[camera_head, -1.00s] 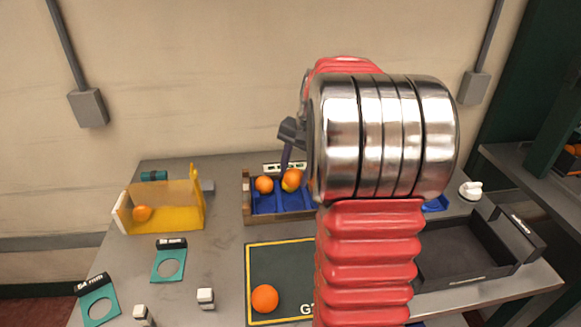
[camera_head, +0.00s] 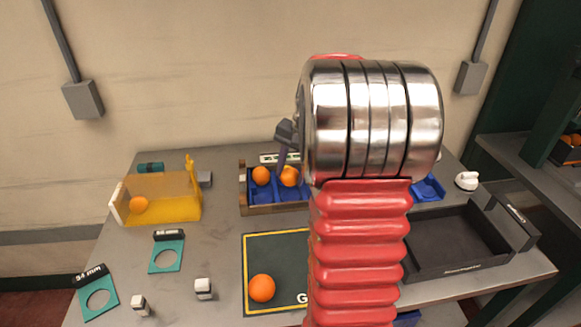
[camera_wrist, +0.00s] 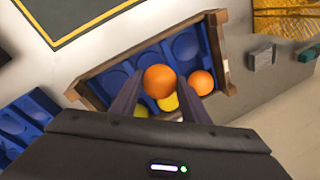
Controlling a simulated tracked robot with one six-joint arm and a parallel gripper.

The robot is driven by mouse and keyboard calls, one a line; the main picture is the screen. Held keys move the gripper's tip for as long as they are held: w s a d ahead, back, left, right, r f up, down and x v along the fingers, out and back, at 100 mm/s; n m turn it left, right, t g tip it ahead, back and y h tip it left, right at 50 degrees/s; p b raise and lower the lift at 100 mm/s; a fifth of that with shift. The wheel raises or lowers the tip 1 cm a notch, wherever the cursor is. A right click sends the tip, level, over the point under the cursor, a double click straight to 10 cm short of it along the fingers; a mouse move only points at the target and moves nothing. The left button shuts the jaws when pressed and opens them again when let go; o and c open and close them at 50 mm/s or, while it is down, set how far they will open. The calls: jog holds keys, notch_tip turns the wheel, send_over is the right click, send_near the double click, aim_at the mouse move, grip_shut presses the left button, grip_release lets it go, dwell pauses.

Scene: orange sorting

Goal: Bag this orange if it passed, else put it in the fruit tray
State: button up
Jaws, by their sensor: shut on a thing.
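My gripper (camera_wrist: 158,88) is shut on an orange (camera_wrist: 159,81), which sits between its two dark fingertips in the wrist view. The held orange shows in the head view (camera_head: 289,176), over the wooden fruit tray (camera_head: 276,210) with blue cups. The tray also shows in the wrist view (camera_wrist: 222,45). A second orange (camera_wrist: 201,82) lies in a cup beside the held one. A yellow fruit (camera_wrist: 168,102) shows just below the held orange; I cannot tell whether they touch. A yellow mesh bag (camera_head: 178,210) at the left holds another orange (camera_head: 139,204). My arm hides much of the tray's right side.
A dark mat (camera_head: 275,255) with a yellow border carries a loose orange (camera_head: 262,288). Teal ring gauges (camera_head: 166,257) and small white-topped blocks (camera_head: 203,288) lie at the left. An empty-looking dark tray (camera_head: 455,240) stands at the right.

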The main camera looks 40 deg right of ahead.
aim_at(292, 185)
jog(key=shift+s+x, duration=0.2)
jog(key=shift+x, duration=0.85)
jog(key=shift+s+x, duration=0.25)
jog(key=shift+x, duration=0.8)
jog(key=shift+d+f, duration=0.2)
jog(key=shift+s+f, duration=0.1)
jog(key=o, duration=1.1)
jog(key=shift+o, duration=0.3)
jog(key=shift+f, duration=0.1)
jog(key=shift+s, duration=0.1)
jog(key=shift+c, duration=0.2)
jog(key=shift+o, duration=1.1)
jog(key=shift+s+a, duration=0.1)
